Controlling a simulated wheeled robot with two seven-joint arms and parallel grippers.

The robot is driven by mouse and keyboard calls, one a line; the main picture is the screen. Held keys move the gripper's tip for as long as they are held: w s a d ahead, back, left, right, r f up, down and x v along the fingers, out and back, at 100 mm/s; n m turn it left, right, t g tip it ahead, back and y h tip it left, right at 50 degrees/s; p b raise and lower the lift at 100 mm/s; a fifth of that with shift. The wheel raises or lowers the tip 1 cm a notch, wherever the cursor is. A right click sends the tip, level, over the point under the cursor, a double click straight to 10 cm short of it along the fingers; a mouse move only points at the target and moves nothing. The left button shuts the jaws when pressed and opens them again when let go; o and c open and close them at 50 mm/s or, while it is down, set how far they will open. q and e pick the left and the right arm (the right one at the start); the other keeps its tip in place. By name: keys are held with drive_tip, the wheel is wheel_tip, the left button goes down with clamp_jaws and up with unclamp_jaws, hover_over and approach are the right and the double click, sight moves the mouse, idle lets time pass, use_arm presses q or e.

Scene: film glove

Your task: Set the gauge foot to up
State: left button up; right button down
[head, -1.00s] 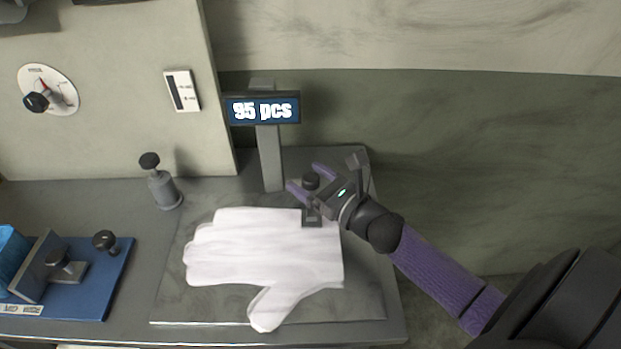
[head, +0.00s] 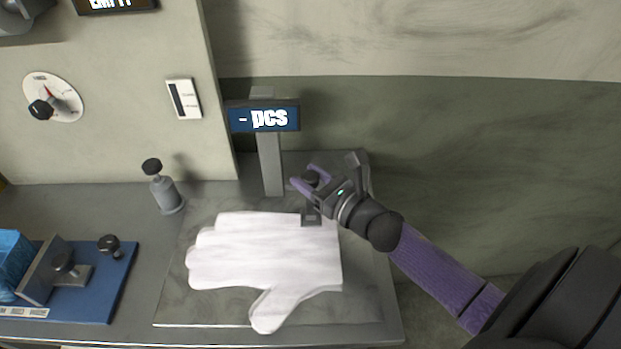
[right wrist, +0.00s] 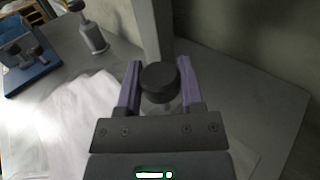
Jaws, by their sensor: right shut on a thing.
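The gauge foot (head: 311,218) is a small dark piece at the upper right edge of a white glove shape (head: 262,252); whether it touches the glove is hard to tell. Its round black knob (right wrist: 159,82) sits between the purple fingers of my right gripper (head: 306,183), which is shut on it. In the right wrist view the fingers of my right gripper (right wrist: 159,88) stand on either side of the knob. The gauge's display (head: 264,117) on a grey post reads "- pcs". My left gripper is not in view.
A grey plate (head: 175,310) lies under the glove. A grey post with a black knob (head: 162,186) stands to the left. A blue fixture (head: 110,290) with knobs is at the lower left. A dial (head: 53,97) and a small switch plate (head: 184,98) are on the panel.

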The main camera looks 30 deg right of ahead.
wheel_tip(320, 180, up, 7)
drive_tip(key=p, duration=0.4)
drive_tip(key=shift+f, duration=0.1)
drive_tip(key=shift+c, duration=2)
unclamp_jaws()
drive_tip(key=shift+o, duration=0.9)
